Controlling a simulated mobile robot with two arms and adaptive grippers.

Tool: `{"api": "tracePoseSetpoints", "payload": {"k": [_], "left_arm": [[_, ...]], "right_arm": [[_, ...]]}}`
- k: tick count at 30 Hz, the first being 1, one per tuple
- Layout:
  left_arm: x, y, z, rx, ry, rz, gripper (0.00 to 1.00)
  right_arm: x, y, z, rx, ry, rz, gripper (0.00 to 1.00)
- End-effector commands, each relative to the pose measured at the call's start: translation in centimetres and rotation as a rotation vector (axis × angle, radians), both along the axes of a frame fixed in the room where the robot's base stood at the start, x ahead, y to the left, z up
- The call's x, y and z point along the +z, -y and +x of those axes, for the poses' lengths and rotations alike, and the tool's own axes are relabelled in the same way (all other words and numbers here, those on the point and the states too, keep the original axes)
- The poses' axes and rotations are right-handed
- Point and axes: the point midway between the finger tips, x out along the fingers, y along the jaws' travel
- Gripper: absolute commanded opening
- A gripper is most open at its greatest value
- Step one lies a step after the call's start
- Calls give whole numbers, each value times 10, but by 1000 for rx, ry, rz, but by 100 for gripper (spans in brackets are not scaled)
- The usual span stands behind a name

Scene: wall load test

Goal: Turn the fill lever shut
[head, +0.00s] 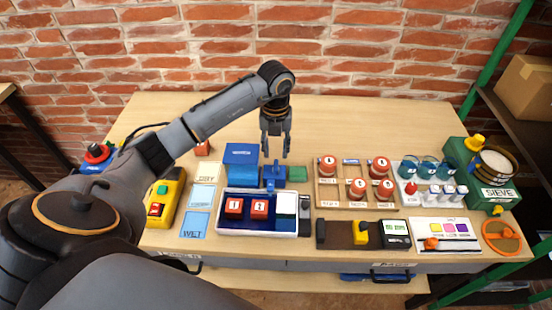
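My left gripper (276,150) hangs over the middle of the table, fingers pointing down and apart, with nothing seen between them. Just below it stands a small blue fixture (273,179) with an upright part. I cannot tell whether this is the fill lever, and no label saying fill can be read. A gap between fingers and fixture is hard to judge from this view. A larger blue block (241,154) stands to its left. My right gripper is not in view.
A wooden rack (327,196) of orange-lidded jars stands to the right, then blue cups and a green sieve machine (499,194). A yellow button box (159,202) is at left. The table's back strip is clear.

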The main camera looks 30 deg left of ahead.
Motion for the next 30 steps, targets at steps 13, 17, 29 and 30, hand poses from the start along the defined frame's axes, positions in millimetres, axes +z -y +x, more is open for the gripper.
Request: {"api": "tracePoseSetpoints", "payload": {"k": [13,17,29,30], "left_arm": [[-56,0,-1,-1,-1,-1,36],[-58,0,0,-2,1,-1,36],[-57,0,0,-2,1,-1,0],[-57,0,0,-2,1,-1,0]], "right_arm": [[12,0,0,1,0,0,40],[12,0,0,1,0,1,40],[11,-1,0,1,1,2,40],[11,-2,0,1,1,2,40]]}}
